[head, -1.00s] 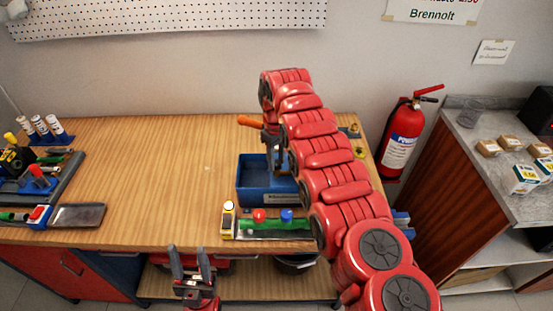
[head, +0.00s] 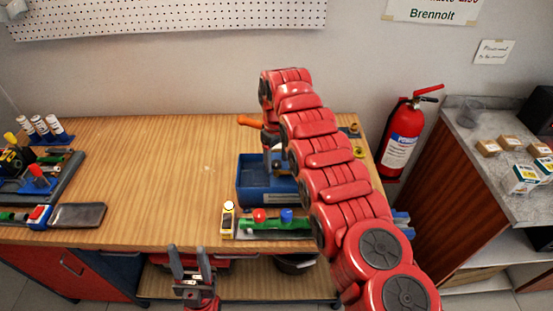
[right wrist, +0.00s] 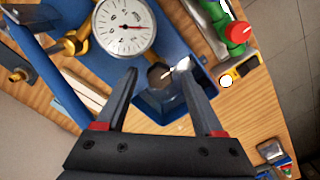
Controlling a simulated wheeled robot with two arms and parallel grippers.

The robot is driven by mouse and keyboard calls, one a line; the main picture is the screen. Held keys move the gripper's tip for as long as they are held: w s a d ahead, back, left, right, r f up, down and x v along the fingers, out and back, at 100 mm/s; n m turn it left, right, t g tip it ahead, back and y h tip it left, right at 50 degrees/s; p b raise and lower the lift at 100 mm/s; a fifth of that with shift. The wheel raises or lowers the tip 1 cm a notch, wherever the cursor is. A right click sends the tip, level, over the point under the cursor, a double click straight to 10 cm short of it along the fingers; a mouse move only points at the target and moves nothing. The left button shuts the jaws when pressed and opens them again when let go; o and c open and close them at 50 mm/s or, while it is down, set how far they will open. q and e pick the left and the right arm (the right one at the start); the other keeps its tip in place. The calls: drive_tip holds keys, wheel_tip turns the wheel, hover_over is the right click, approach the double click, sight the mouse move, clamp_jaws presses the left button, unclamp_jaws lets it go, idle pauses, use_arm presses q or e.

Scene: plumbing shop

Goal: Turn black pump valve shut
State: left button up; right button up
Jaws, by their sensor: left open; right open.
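A blue test pump tank (head: 252,197) stands on the wooden bench, with an orange handle (head: 250,121) above it. In the right wrist view its tank (right wrist: 150,105) shows with a round white gauge (right wrist: 124,27). The small dark knob, apparently the black pump valve (right wrist: 158,76), lies between the fingertips of my right gripper (right wrist: 157,73), which is open. I cannot tell whether the fingers touch it. In the head view my right arm hides much of the pump. My left gripper (head: 187,262) is open and empty in front of the bench edge.
A green manifold with red and blue knobs (head: 273,228) and a yellow device (head: 228,220) sit in front of the tank. A dark tray (head: 77,215) and tools lie at the left. A fire extinguisher (head: 402,140) hangs at the right. The bench's left middle is clear.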

sight(276, 163)
wheel_tip(276, 163, up, 17)
drive_tip(key=p, duration=1.3)
drive_tip(key=shift+r+p, duration=0.15)
drive_tip(key=shift+p, duration=0.15)
drive_tip(key=shift+s, duration=0.1)
